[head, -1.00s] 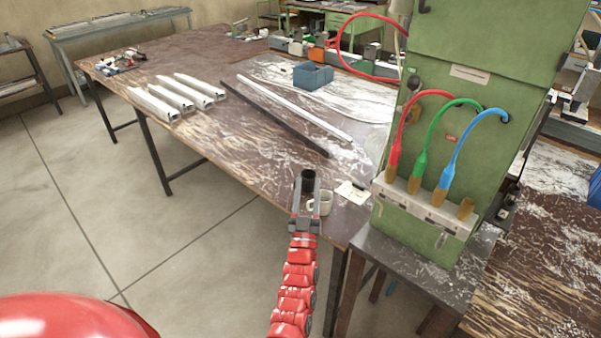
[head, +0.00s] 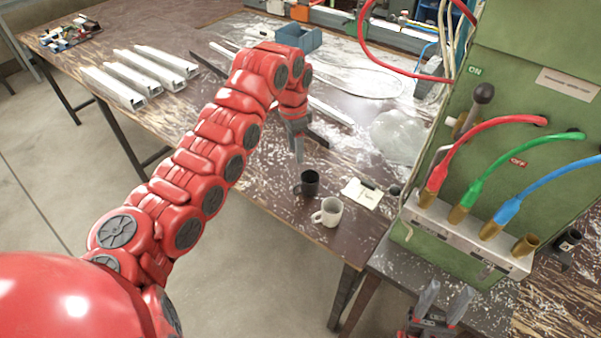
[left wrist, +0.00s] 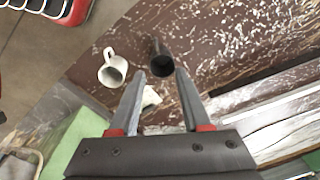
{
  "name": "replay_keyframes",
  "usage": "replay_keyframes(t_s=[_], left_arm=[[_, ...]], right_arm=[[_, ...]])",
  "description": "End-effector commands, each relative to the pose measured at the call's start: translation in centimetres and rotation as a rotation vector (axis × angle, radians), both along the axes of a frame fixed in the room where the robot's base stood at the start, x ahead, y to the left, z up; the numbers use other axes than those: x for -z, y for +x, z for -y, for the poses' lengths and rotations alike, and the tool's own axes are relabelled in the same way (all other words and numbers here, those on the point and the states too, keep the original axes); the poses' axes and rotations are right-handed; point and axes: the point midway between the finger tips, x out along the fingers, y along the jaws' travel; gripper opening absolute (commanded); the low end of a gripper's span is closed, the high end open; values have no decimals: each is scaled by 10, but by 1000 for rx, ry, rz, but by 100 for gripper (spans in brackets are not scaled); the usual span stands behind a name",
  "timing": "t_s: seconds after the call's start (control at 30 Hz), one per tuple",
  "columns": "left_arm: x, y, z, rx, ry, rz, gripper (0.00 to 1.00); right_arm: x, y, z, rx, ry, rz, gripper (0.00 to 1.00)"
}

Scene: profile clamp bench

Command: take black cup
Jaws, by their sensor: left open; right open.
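The black cup (head: 307,184) stands upright on the brown workbench near its front corner. The white cup (head: 328,212) stands beside it, closer to the bench edge. My left gripper (head: 303,150) is open and empty, pointing down just behind and above the black cup. In the left wrist view the black cup (left wrist: 161,60) shows just beyond the open fingertips (left wrist: 160,76), roughly in line with the gap; no contact is visible. The white cup (left wrist: 112,68) is left of the fingers there. My right gripper (head: 441,306) is open and empty at the lower right.
A paper note (head: 362,193) lies right of the cups. The green machine (head: 465,200) with red, green and blue hoses stands at the right. A blue bin (head: 297,40) and white profiles (head: 140,75) lie farther back. My left arm crosses over the bench.

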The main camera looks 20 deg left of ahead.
Motion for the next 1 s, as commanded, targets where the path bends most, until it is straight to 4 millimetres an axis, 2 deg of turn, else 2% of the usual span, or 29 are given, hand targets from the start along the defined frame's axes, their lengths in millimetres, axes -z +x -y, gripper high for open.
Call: replay_keyframes(t_s=[0.1,0.17,0.6,0.8,1.0], left_arm=[[-1,-14,-6,16,35,-50,47],[4,-16,-6,18,35,-57,47],[71,-14,-4,16,28,-53,47],[104,-14,-8,13,34,-56,47],[119,-12,-7,15,35,-50,47]], right_arm=[[0,0,0,0,0,-1,50],[0,0,0,0,0,-1,50],[-2,0,0,0,0,-1,50],[-14,0,0,0,0,0,50],[-18,0,0,0,0,0,50]])
